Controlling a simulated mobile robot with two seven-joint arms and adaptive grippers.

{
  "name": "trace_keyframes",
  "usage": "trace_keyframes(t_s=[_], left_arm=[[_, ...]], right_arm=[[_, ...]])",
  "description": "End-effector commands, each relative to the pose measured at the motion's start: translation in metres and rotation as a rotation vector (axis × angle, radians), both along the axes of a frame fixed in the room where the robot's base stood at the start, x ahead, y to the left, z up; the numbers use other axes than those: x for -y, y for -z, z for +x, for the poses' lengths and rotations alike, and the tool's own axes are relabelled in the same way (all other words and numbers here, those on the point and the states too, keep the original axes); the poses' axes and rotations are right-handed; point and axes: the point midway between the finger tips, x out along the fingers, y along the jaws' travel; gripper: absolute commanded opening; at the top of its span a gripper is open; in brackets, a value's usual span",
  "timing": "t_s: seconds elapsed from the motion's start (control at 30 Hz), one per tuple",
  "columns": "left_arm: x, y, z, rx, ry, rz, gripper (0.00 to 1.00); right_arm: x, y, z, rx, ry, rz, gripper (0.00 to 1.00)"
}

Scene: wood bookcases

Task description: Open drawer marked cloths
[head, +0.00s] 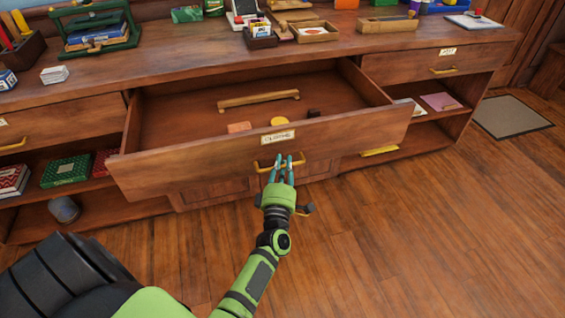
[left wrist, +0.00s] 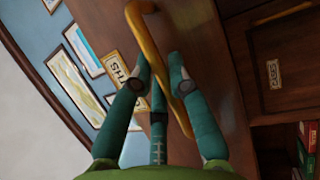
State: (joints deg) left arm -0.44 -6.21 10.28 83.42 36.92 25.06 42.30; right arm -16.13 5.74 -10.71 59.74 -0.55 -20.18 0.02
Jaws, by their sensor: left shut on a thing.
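The cloths drawer (head: 180,158) is pulled well out of the long wooden cabinet, in the middle of the head view. Its white label (head: 278,138) seems to read CLOTHS; part of a label (left wrist: 120,70) shows in the left wrist view. Its brass handle (head: 263,168) is on the front, and the handle (left wrist: 152,50) crosses the wrist view. My left gripper (head: 281,165), with teal fingers, is shut on the handle; in the wrist view its fingers (left wrist: 160,82) sit around the bar. My right gripper is in neither view.
Inside the drawer lie a long wooden bar (head: 258,99), a yellow round thing (head: 279,121), an orange block (head: 239,127) and a small dark thing. The countertop (head: 190,72) holds boxes and trays. Open shelves flank the drawer. The wooden floor (head: 400,240) in front is clear.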

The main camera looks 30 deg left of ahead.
Motion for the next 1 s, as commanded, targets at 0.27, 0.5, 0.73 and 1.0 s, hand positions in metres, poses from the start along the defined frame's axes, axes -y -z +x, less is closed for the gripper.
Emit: trace_keyframes(t_s=[0.27,0.5,0.73,1.0], left_arm=[[0.001,0.0,0.0,0.0,0.001,0.001,0.0],[0.001,0.0,0.0,0.0,0.001,0.001,0.44],[0.001,0.0,0.0,0.001,0.0,0.0,0.44],[0.015,0.007,-0.03,-0.003,0.001,0.0,0.44]], right_arm=[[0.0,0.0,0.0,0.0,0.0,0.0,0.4],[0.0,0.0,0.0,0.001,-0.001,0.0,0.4],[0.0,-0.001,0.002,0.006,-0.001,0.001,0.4],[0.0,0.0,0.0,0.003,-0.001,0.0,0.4]])
